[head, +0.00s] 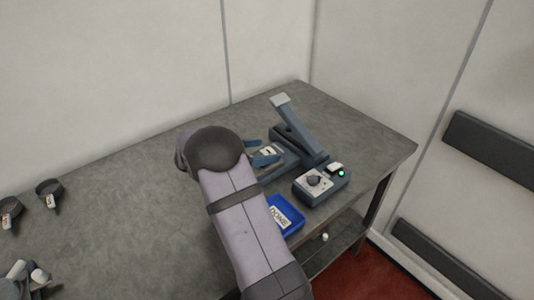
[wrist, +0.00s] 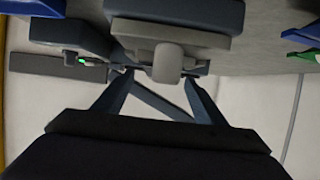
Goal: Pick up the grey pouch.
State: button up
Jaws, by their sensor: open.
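I cannot pick out the grey pouch for certain in either view. A small pale piece with dark marks (head: 268,151) shows by my gripper (head: 258,151) in the head view, too small to identify. My gripper's fingers are spread, beside the blue-grey lever machine (head: 301,132). In the wrist view my gripper (wrist: 158,75) is open, its two fingers apart. A light grey block with a rounded tab (wrist: 168,62) shows beyond and between the fingertips; I cannot tell whether it is part of the machine. My arm covers part of the table in the head view.
A control box (head: 321,184) with a knob and green light stands right of the machine. A blue labelled tray (head: 287,216) sits at the front edge. Dark rings with tags (head: 49,192) lie at the left. The table (head: 120,215) between is largely clear.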

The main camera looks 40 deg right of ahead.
jog(key=shift+r+p+x, duration=0.2)
jog(key=shift+p+x, duration=0.45)
jog(key=shift+x, duration=1.9)
jog(key=shift+d, duration=0.1)
jog(key=shift+c, duration=0.4)
jog(key=c, duration=1.2)
jog(key=shift+r, duration=0.1)
notch_tip(320, 180, up, 10)
jog(key=shift+f+b, duration=0.1)
jog(key=shift+b, duration=0.35)
notch_tip(320, 180, up, 5)
jog(key=p, duration=0.5)
send_over(269, 149)
jog(key=d, duration=0.2)
notch_tip(269, 149, down, 5)
jog(key=b, duration=0.5)
